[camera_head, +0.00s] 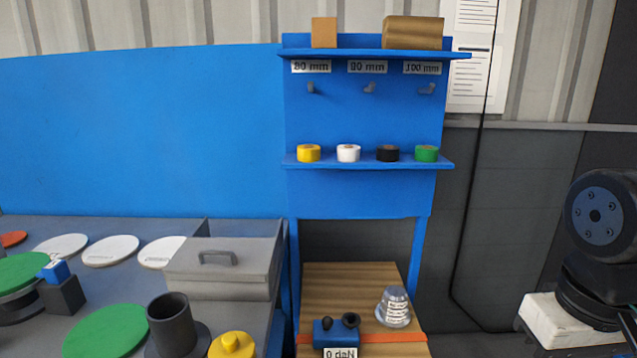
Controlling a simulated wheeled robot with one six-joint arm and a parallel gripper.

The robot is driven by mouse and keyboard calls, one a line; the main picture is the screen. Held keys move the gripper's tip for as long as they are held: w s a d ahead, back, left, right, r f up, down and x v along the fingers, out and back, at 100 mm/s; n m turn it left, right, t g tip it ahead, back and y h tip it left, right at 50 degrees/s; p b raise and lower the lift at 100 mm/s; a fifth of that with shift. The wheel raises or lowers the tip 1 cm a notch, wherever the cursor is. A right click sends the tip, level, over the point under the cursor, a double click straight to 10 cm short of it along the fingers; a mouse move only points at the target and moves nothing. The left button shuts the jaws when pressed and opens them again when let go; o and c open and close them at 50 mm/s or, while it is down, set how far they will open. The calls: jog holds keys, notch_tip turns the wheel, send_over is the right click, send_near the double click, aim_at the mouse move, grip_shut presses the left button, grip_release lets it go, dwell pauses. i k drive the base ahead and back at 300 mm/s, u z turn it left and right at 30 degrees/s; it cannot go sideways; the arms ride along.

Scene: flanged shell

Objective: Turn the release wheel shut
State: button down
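A small blue unit (336,333) with a "0 daN" label stands on a wooden surface (320,285) at the bottom centre. It carries two dark round parts: a smaller knob (327,323) on the left and a larger dark wheel-like part (350,319) on the right. I cannot tell for sure which one is the release wheel, or how far it is turned. My gripper is outside the picture; only dark joints of my arm show at the right edge, well apart from the blue unit.
A grey flanged cone-shaped piece (395,306) stands right of the blue unit. An orange band (395,337) crosses the wood. Blue shelves with coloured rolls (348,153) rise behind. Left, a bench holds a grey lidded box (222,268), a dark cylinder (171,321), a yellow piece (232,345) and discs.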

aim_at(352, 317)
jog(key=k, duration=0.5)
jog(key=u, duration=0.7)
jog(key=i, duration=1.3)
jog(key=z, duration=0.7)
